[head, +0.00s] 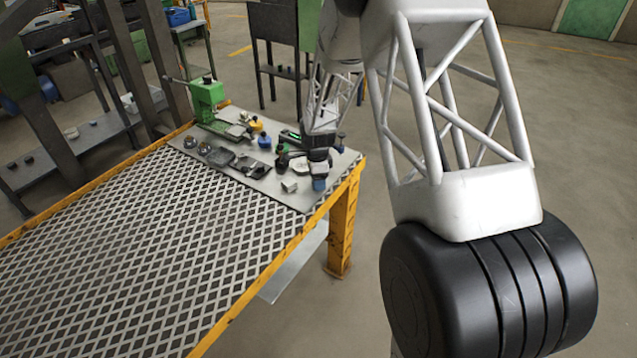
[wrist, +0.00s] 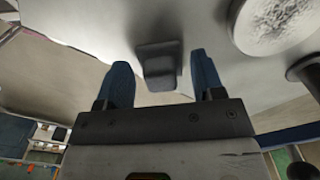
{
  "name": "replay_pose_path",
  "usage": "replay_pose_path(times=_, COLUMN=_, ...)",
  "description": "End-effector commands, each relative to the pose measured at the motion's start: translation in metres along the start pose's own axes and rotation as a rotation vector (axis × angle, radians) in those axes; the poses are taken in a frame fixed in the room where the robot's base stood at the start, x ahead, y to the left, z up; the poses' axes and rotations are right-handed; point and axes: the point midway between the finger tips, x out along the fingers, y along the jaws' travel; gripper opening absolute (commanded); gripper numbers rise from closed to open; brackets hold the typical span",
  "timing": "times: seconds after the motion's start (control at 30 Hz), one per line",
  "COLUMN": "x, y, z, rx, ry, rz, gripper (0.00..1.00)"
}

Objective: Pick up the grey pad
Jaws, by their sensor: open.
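A small grey block (wrist: 158,68), which looks like the grey pad, shows in the wrist view on a pale surface. It lies ahead of my gripper (wrist: 162,78), in line with the gap between the two blue fingertips. The fingers are apart and nothing is held. In the head view a small light grey block (head: 289,186) on the table plate is probably the same pad. My gripper (head: 319,184) is low over the plate just right of it, with one blue fingertip plain to see. The exact gap to the pad cannot be told.
The plate (head: 262,184) lies at the far end of a mesh-topped table (head: 150,245) with yellow edges. A green press (head: 207,97), dark trays (head: 220,157) and small knobbed parts crowd it. A round metal disc (wrist: 278,22) is close on the right in the wrist view.

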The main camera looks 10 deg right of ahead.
Motion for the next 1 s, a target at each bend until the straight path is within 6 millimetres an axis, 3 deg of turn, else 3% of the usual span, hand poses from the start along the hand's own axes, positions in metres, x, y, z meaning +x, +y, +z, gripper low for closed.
replay_pose_path(times=0.37, x=-0.0002, y=0.0001, z=0.0000, rx=0.000, ry=0.000, rz=0.000, gripper=0.62)
replay_pose_path(times=0.7, x=-0.0002, y=0.0001, z=0.0000, rx=0.000, ry=0.000, rz=0.000, gripper=0.10)
replay_pose_path(times=0.77, x=-0.0003, y=0.0000, z=0.0000, rx=0.000, ry=0.000, rz=0.000, gripper=0.04)
replay_pose_path(times=1.0, x=-0.0010, y=-0.0001, z=0.0000, rx=0.000, ry=0.000, rz=0.000, gripper=0.04)
